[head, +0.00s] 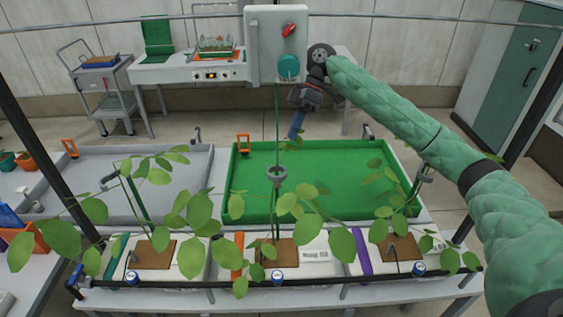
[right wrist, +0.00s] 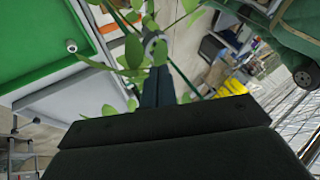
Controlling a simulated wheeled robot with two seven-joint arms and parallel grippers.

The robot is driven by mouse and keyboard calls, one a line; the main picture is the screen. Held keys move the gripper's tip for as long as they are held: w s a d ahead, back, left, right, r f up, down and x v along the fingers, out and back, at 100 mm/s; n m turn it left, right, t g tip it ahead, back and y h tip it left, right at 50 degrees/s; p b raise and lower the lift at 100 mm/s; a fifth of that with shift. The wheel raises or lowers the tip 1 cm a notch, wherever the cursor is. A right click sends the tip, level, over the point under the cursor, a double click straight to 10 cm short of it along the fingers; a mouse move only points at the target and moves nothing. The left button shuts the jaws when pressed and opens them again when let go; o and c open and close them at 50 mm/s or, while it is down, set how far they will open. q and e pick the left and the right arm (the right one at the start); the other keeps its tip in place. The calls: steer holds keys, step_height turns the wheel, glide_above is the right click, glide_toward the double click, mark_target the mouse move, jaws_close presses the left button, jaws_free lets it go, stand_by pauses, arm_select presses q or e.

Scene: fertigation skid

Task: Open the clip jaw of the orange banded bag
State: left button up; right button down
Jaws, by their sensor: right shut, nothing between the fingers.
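The orange banded bag (head: 312,242) is the white middle bag on the front bench. Its orange band (head: 237,256) shows at its left end, and leaves cover part of it. A grey ring-like clip (head: 277,174) hangs on the green line above this bag. A grey clip (right wrist: 151,43) also shows just beyond the fingertips in the right wrist view. Whether its jaw is open I cannot tell. My right gripper (head: 296,125) is shut and empty, above and slightly right of the clip in the head view. Its fingers (right wrist: 159,88) are together in the wrist view. My left gripper is out of view.
A green tray (head: 325,211) lies behind the plants, with a grey tray (head: 70,200) to its left. Bags with teal (head: 116,256) and purple (head: 361,252) bands flank the middle bag. Leafy stems crowd the clip. A grey control box (head: 262,45) stands behind.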

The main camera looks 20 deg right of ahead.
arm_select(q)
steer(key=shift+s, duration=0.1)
arm_select(e)
steer(key=shift+a, duration=0.1)
